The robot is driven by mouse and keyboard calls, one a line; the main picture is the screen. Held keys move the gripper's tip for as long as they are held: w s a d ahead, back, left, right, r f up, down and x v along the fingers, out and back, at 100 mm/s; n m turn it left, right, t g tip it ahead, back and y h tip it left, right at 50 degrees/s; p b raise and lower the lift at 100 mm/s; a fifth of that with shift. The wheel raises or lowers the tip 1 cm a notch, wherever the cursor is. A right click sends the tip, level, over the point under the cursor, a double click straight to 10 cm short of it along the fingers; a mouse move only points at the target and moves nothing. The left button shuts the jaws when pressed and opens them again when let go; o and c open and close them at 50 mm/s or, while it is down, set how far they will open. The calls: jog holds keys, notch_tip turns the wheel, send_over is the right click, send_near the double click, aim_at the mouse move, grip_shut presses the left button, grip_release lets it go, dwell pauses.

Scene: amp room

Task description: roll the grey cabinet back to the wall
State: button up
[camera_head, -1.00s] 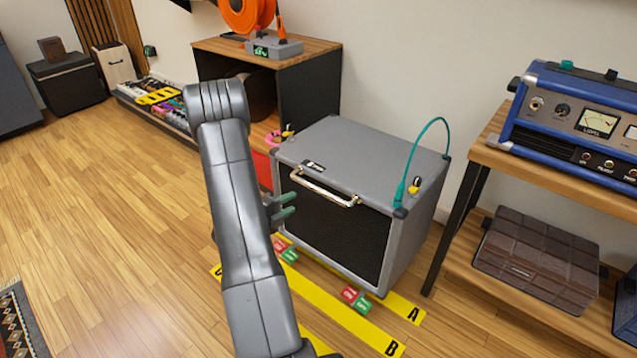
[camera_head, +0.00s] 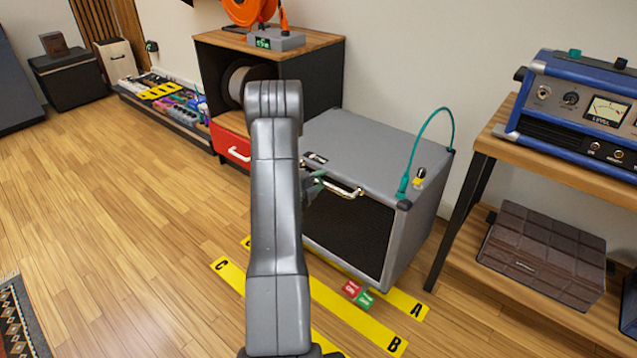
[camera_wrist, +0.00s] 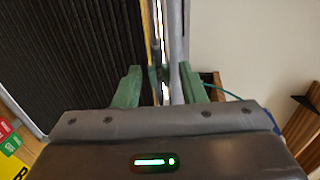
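The grey cabinet (camera_head: 378,148) stands upright on the floor in the head view, a short way from the wall, with a black grille front and a metal handle (camera_head: 340,187) along its upper front edge. My gripper (camera_head: 318,183) is at the left part of that handle, partly hidden by my arm. In the wrist view the two green fingers (camera_wrist: 160,88) are apart. The handle bar (camera_wrist: 148,25) and the cabinet's grey edge run through the gap between them; I cannot tell whether the fingers touch the bar. The cabinet's grille (camera_wrist: 70,50) fills the left.
Yellow tape strips marked A (camera_head: 408,305), B (camera_head: 375,333) and C (camera_head: 228,272) lie on the floor in front. A wooden shelf unit (camera_head: 318,50) stands left of the cabinet, a wood-topped rack (camera_head: 500,150) right. A teal cable (camera_head: 420,135) arcs above the cabinet. Open floor lies left.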

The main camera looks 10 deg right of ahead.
grip_shut()
dwell(1.4)
